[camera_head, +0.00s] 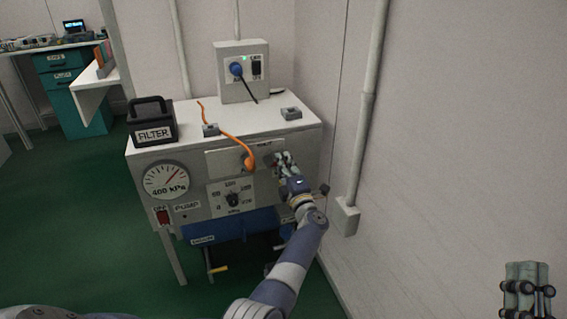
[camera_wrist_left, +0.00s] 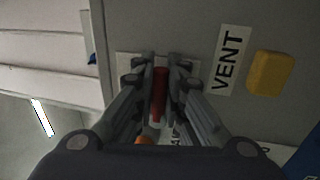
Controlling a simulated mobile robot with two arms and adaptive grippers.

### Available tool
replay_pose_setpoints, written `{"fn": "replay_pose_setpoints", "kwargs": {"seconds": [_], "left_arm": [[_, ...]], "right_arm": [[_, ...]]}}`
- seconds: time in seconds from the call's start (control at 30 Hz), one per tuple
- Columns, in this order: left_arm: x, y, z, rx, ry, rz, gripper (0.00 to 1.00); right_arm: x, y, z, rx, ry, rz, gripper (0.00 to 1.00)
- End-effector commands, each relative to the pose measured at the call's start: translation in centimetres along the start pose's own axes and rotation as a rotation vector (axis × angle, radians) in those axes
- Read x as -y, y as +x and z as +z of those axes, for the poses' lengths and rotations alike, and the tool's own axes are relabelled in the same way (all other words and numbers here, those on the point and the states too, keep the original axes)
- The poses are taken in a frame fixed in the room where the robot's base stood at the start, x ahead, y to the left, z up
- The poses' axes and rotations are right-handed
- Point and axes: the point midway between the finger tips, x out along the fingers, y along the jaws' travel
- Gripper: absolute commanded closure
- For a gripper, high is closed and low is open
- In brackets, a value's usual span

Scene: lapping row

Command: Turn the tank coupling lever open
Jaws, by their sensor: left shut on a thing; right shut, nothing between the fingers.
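A red lever (camera_wrist_left: 160,92) stands out from a pale plate on the pump unit's front, between my left gripper's fingers in the left wrist view. In the head view my left gripper (camera_head: 283,163) is at the right part of the front panel and hides the lever. My left gripper (camera_wrist_left: 160,78) is shut on the lever. The orange hose (camera_head: 228,135) runs over the top edge, its thick end just left of the gripper. A label near the lever is mostly hidden. My right gripper (camera_head: 527,285) is shut and empty at the bottom right, away from the unit.
The unit bears a gauge (camera_head: 166,181), a selector knob (camera_head: 232,199), a red switch (camera_head: 163,217) and a black FILTER box (camera_head: 152,122) on top. A yellow block (camera_wrist_left: 270,73) sits beside the VENT label (camera_wrist_left: 227,60). A wall pipe (camera_head: 366,110) stands close on the right.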

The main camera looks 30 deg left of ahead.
Motion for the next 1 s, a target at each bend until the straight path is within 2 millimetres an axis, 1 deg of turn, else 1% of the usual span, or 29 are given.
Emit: {"fn": "replay_pose_setpoints", "kwargs": {"seconds": [0.03, 0.07, 0.1, 0.13, 0.47, 0.57, 0.73, 0.9, 1.0], "left_arm": [[0.3, -0.2, 0.1, 0.003, 0.004, -0.004, 1.00], [0.3, -0.2, 0.1, 0.003, 0.004, -0.004, 0.82], [0.3, -0.2, 0.1, 0.003, 0.004, -0.004, 0.73], [0.2, -0.1, 0.1, 0.003, 0.003, -0.004, 0.68], [0.0, 0.0, 0.0, 0.001, 0.000, -0.001, 0.68], [-0.5, 0.1, 0.0, 0.000, -0.003, -0.001, 0.68], [-2.6, 0.4, 0.0, -0.002, -0.006, 0.000, 0.68], [-5.9, 1.1, 0.0, -0.002, -0.006, 0.002, 0.68], [-7.6, 1.4, -0.1, -0.001, -0.005, 0.000, 0.68]], "right_arm": [[0.0, 0.0, 0.0, 0.000, 0.000, 0.000, 1.00], [0.0, 0.0, 0.0, 0.000, 0.000, 0.000, 1.00], [0.0, 0.0, 0.0, 0.000, 0.000, 0.000, 1.00], [0.0, 0.0, 0.0, 0.000, 0.000, 0.000, 1.00], [0.0, 0.0, -0.1, -0.002, 0.000, 0.000, 1.00], [0.0, 0.0, -0.1, -0.003, 0.000, -0.001, 1.00], [0.0, 0.0, -0.1, -0.002, 0.000, 0.000, 1.00], [0.0, 0.0, -0.1, -0.002, 0.000, 0.000, 1.00], [0.0, 0.0, -0.1, -0.002, 0.000, 0.000, 1.00]]}}
